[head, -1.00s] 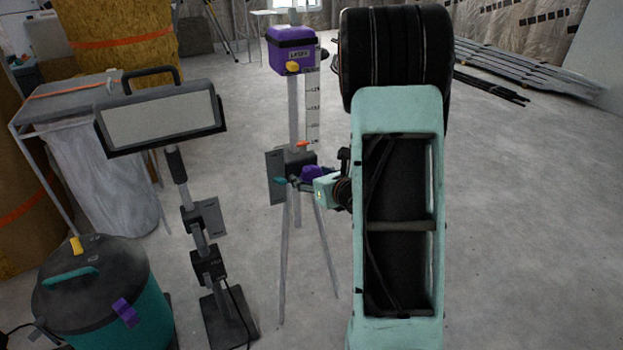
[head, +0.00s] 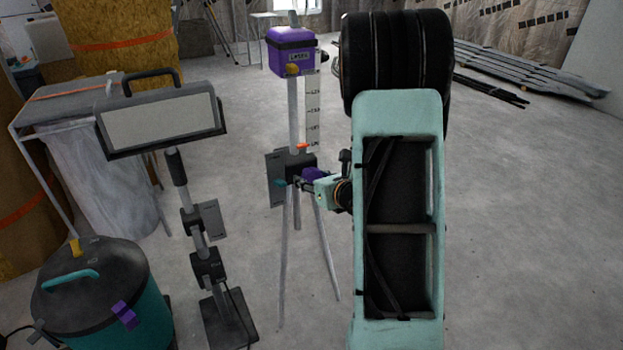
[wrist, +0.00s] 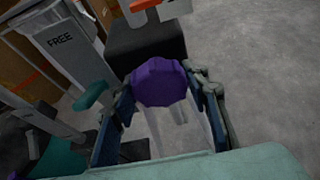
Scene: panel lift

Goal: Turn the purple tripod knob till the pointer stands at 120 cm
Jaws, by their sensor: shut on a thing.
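The purple tripod knob (head: 311,174) sticks out from the right side of the dark clamp on the grey tripod. In the wrist view the knob (wrist: 160,83) sits between the two fingers of my gripper (wrist: 162,112), which are shut on its sides. My gripper (head: 303,187) reaches it from the right and partly covers it in the head view. An orange pointer (head: 302,147) stands above the clamp, at the lower end of the pale upright scale (head: 313,112). The scale numbers are too small to read. The purple laser box (head: 292,52) tops the column.
A work lamp (head: 162,118) on a stand is left of the tripod. A teal and black bucket vacuum (head: 100,295) stands at the front left, before a bag on a frame (head: 95,180). Metal profiles (head: 530,70) lie at the back right. The right floor is clear.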

